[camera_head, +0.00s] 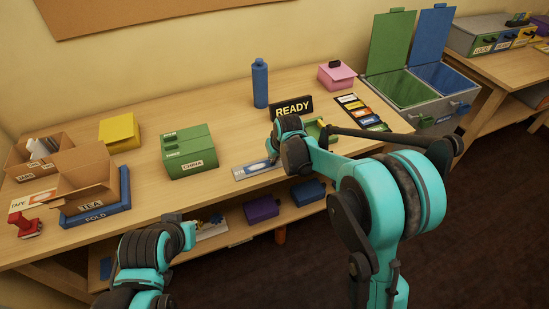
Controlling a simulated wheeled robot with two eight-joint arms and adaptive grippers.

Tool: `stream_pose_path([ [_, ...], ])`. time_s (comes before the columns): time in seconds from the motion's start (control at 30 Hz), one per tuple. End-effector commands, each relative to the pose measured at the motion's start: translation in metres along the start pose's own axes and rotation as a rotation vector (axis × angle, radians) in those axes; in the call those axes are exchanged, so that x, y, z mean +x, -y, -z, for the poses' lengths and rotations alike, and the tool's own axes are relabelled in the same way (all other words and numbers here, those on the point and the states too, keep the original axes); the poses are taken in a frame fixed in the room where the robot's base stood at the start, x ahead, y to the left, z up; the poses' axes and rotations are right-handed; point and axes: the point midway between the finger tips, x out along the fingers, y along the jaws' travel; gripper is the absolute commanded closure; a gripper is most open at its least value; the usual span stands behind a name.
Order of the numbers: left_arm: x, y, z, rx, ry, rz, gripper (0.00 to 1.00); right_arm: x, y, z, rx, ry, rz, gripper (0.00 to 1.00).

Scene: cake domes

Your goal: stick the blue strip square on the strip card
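A pale card (250,171) with a blue mark lies flat near the front edge of the table, and I take it for the strip card. My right gripper (272,149) is low over the card's right end. The dark wrist hides its fingers, so I cannot tell whether it is open or shut, or whether it touches the card. A row of small coloured strips (361,111) lies on a dark holder to the right, and I cannot make out a loose blue strip. My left arm is at the lower left, and its fingers do not show.
Open cardboard boxes (83,176), a yellow box (119,131) and a red stamp (27,228) are left. A bin with raised lids (405,89) stands right.

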Motion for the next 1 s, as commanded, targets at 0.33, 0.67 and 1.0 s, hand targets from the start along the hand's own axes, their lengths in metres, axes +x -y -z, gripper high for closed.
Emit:
stream_pose_path([
  [0.33, 0.000, 0.000, 0.000, 0.000, 0.000, 0.000, 1.00, 0.000, 0.000, 0.000, 0.000, 0.000, 0.000, 0.71],
  [0.67, 0.000, 0.000, 0.000, 0.000, 0.000, 0.000, 1.00, -0.033, 0.000, -0.001, 0.000, 0.000, 0.000, 0.71],
  [1.0, 0.000, 0.000, 0.000, 0.000, 0.000, 0.000, 1.00, -0.102, 0.000, -0.001, 0.000, 0.000, 0.000, 0.71],
])
